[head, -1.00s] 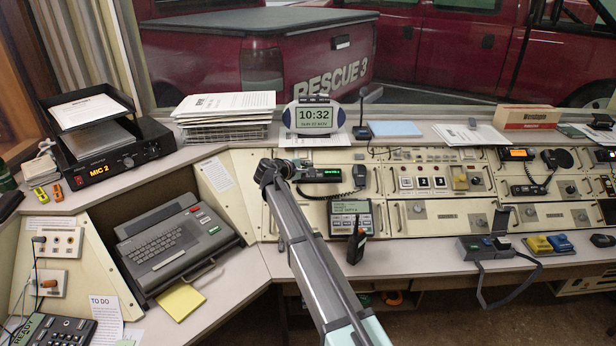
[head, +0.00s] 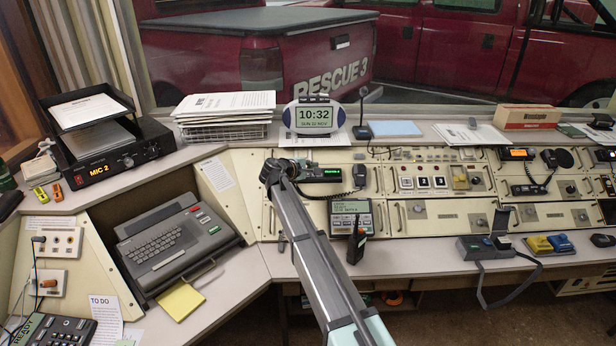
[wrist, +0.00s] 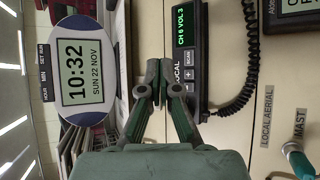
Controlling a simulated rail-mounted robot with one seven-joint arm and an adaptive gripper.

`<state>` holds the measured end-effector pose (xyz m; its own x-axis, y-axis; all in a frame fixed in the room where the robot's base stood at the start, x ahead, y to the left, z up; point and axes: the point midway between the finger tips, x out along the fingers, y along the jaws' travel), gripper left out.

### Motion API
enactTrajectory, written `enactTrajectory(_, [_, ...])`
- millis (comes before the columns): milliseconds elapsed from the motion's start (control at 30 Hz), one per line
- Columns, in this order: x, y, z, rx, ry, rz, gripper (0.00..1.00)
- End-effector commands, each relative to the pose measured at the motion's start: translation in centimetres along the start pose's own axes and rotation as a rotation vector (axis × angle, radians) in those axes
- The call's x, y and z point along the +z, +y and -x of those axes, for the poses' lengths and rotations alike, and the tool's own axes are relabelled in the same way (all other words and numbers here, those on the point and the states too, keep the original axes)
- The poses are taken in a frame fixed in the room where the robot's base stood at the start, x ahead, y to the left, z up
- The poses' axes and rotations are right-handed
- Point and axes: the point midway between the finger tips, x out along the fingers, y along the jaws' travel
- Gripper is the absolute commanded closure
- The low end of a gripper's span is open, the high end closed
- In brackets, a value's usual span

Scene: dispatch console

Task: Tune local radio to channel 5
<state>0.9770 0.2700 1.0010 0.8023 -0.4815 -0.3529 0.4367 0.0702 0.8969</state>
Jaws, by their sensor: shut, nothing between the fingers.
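The local radio (head: 322,173) is a small black unit on the console's upper panel, with a lit green display. In the wrist view its display (wrist: 184,27) reads CH 6 VOL 3, turned sideways. Below the display are the LOCAL label and a row of small buttons, with minus, plus and SCAN (wrist: 187,58) legible. My gripper (wrist: 157,72) is shut and empty, its fingertips beside the LOCAL end of the radio, close to the button row. I cannot tell whether they touch it. In the head view my arm hides most of the gripper.
A clock (head: 314,116) stands behind the radio. A coiled cord (wrist: 239,70) runs from the radio to a handset (head: 359,174). A keypad unit with a screen (head: 350,208) and a walkie-talkie (head: 356,243) are in front. A LOCAL AERIAL label (wrist: 267,117) is on the panel.

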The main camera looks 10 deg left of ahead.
Motion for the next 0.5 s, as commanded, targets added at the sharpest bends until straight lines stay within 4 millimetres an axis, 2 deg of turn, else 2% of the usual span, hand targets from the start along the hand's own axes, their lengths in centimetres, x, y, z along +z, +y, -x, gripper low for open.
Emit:
enactTrajectory(100, [1.6,-0.1,0.3,0.03,0.04,0.032,1.0])
enactTrajectory(233, [2.4,0.3,1.0,0.093,0.117,0.119,1.0])
enactTrajectory(367, [2.1,0.8,2.1,0.17,0.198,0.227,1.0])
enactTrajectory(500, [1.1,1.5,3.2,0.243,0.262,0.327,1.0])
